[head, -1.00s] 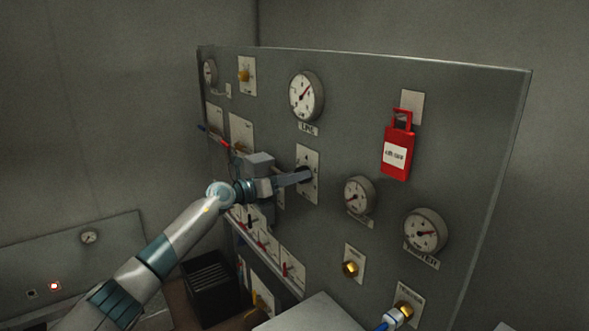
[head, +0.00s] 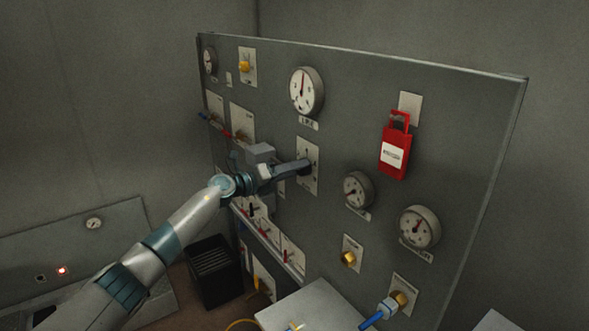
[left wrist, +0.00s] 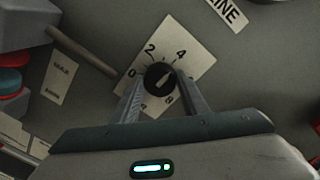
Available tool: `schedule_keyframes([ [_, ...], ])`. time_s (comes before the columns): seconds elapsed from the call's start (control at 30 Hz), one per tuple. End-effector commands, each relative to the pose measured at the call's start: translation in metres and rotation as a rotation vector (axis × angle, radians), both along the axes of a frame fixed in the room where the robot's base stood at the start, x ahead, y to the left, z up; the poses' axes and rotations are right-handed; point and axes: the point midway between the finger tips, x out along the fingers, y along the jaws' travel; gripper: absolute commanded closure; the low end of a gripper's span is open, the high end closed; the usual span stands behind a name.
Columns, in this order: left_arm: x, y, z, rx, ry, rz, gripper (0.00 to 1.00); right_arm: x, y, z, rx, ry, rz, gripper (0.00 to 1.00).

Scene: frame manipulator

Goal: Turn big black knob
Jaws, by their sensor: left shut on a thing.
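The big black knob (left wrist: 157,76) sits on a pale square dial plate (left wrist: 193,51) with numbers around it, in the left wrist view. A pale pointer mark on the knob appears to point up and right, roughly toward the 4. My left gripper (left wrist: 160,88) has one finger on each side of the knob and is shut on it. In the head view my left gripper (head: 303,166) reaches the dial plate (head: 312,184) at the panel's middle, and its fingers mostly hide the knob. My right gripper is not in view.
The grey panel (head: 455,110) carries the LINE gauge (head: 306,91) above the knob, two gauges to the right, and a red lockout tag (head: 395,150). A rod (left wrist: 82,50) sticks out left of the dial. A grey box top (head: 312,305) stands in front, below.

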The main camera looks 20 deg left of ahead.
Motion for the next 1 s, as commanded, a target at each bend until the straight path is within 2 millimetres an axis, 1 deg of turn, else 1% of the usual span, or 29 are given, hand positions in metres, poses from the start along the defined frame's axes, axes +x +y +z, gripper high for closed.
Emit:
schedule_keyframes([
  [0.1, 0.000, 0.001, 0.000, 0.001, -0.001, 0.001, 0.82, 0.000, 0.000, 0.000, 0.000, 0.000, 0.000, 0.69],
  [0.13, 0.000, 0.001, 0.000, 0.001, -0.001, 0.001, 0.55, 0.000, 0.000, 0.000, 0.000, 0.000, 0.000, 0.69],
  [0.2, 0.000, 0.001, 0.000, 0.001, -0.001, 0.001, 0.41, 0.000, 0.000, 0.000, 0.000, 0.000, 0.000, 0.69],
  [0.53, 0.000, 0.001, 0.000, 0.002, -0.001, 0.001, 0.41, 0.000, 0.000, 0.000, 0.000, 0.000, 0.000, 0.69],
  [0.67, -0.003, 0.003, 0.000, 0.003, -0.001, 0.001, 0.41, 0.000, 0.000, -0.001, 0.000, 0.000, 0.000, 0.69],
  [0.87, -0.017, 0.014, -0.001, 0.004, -0.002, 0.000, 0.41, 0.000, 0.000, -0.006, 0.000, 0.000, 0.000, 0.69],
  [1.0, -0.033, 0.026, -0.001, 0.005, -0.001, 0.002, 0.41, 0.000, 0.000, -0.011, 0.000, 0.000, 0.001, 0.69],
])
